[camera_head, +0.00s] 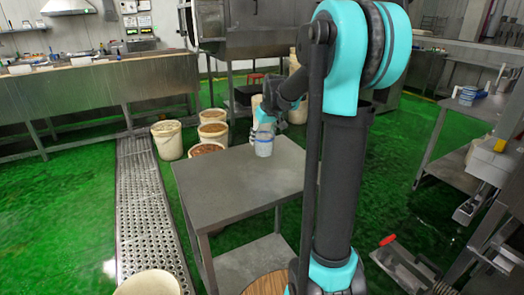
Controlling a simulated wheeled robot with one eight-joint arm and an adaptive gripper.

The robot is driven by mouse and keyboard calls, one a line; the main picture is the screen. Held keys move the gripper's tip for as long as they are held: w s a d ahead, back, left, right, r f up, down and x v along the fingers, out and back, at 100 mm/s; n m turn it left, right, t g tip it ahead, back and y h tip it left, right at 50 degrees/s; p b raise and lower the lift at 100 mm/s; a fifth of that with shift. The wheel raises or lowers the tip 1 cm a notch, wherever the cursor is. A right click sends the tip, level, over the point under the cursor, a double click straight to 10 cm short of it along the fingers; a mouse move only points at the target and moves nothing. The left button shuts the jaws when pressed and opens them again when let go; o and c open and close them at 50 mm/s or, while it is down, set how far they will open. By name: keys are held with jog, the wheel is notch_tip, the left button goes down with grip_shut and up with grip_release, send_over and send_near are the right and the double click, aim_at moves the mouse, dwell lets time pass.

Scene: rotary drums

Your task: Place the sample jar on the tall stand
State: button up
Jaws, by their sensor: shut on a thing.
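The sample jar (264,147) is small and clear with a bluish top part, and looks upright. My gripper (265,130) is shut on it from above, at the far right part of a grey metal table (228,185). I cannot tell whether the jar's base touches the tabletop. The fingertips are small and partly hidden by the jar. A round wooden top (266,284) shows at the bottom edge, partly behind my arm. I cannot tell which of these, if either, is the tall stand.
Several buckets (167,140) stand on the green floor behind and left of the table. A metal drain grate (145,210) runs along the left. A dustpan-like tool (405,262) lies at the right. A metal bench (465,150) stands further right. Most of the tabletop is clear.

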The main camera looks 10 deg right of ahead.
aim_at(262, 149)
jog(key=shift+f, duration=2.9)
jog(key=shift+f, duration=0.15)
jog(key=o, duration=1.6)
jog(key=v, duration=1.2)
jog(key=s+f+m, duration=0.1)
jog(key=s+f, duration=0.5)
jog(key=s, duration=0.3)
jog(key=s+f+m+h, duration=0.1)
jog(key=s+f, duration=0.6)
jog(key=s, duration=0.2)
jog(key=s+d+f+m, duration=0.1)
jog(key=s+f, duration=0.6)
jog(key=s, duration=0.3)
jog(key=shift+m, duration=0.3)
